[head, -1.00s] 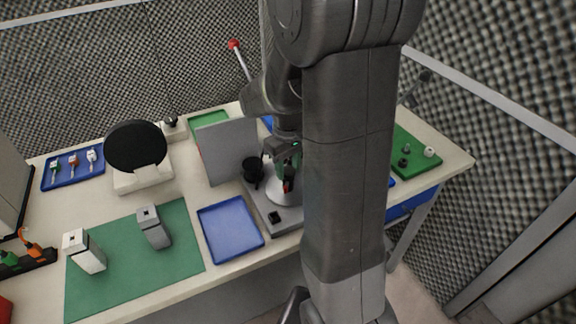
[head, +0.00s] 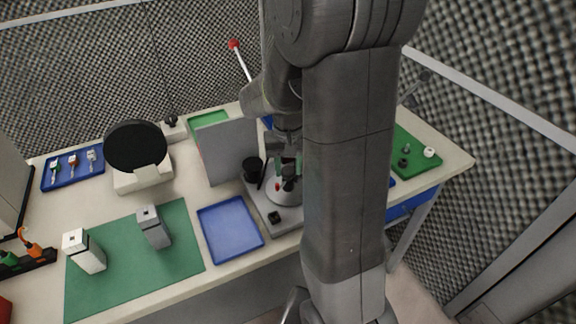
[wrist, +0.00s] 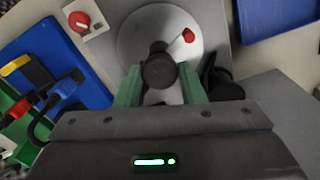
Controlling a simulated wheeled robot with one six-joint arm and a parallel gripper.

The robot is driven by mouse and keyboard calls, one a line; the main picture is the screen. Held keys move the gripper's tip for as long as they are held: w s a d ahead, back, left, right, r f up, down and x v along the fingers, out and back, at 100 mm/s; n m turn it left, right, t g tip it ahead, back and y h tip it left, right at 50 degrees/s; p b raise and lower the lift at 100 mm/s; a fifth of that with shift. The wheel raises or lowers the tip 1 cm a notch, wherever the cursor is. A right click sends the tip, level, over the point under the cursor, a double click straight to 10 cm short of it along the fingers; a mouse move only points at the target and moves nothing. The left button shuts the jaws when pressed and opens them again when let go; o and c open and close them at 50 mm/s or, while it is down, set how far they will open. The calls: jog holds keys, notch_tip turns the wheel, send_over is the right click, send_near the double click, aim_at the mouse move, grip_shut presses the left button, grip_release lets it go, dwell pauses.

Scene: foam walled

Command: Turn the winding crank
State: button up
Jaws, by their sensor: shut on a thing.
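The winding crank is a silver disc (head: 283,198) on a grey base plate (head: 286,222), with a red pointer (head: 277,187). In the wrist view the disc (wrist: 135,38) fills the upper middle, with the red pointer (wrist: 188,36) at its right. The crank's dark round knob (wrist: 158,72) stands between the green fingers of my gripper (wrist: 160,85). My gripper is shut on this knob, above the disc's near part in the wrist view. In the head view my gripper (head: 288,166) is partly hidden by my own arm, which also covers the right side of the disc.
A grey upright panel (head: 228,152) and a black cylinder (head: 252,168) stand close left of the crank. A blue tray (head: 230,230) lies at the front left. A red dial (wrist: 79,21) and a blue tray with coloured cables (wrist: 62,70) show left in the wrist view.

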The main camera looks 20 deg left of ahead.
jog(key=shift+m, duration=14)
jog(key=shift+m, duration=0.8)
jog(key=o, duration=1)
